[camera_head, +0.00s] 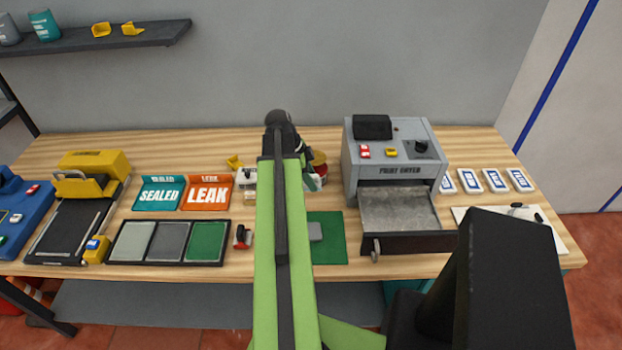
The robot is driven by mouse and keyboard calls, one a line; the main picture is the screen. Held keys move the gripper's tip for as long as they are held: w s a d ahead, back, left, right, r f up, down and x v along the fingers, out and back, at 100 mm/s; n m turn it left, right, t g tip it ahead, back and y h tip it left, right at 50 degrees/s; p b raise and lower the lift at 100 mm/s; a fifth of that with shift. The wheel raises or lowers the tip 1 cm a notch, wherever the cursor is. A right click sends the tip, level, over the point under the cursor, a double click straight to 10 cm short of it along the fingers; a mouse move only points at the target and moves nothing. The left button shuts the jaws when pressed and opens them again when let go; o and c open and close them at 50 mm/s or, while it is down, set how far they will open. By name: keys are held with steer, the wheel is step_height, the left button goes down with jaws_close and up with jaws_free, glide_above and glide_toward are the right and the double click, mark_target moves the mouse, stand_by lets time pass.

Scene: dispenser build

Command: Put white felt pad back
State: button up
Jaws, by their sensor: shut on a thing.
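My arm reaches away over the bench, and my gripper (308,168) is at its far end, mostly hidden behind the arm. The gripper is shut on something. A small white piece with green beside it (314,183) shows just below the jaws and looks like the white felt pad, but it is too small and covered to be sure. A black tray (168,262) at the left centre holds a light grey, a dark grey and a green panel.
Red and yellow round items (321,168) stand close right of the gripper. The grey print dryer (392,158) with its open drawer (400,212) is further right. A green mat (330,250) lies partly under my arm. Teal SEALED and orange LEAK signs (207,207) stand left.

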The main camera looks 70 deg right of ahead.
step_height(320, 180, down, 6)
steer(key=b, duration=0.5)
steer(key=shift+r, duration=0.15)
steer(key=shift+f+b, duration=0.55)
steer(key=shift+f, duration=0.05)
steer(key=o, duration=1.9)
steer(key=shift+s, duration=0.1)
steer(key=shift+r, duration=0.1)
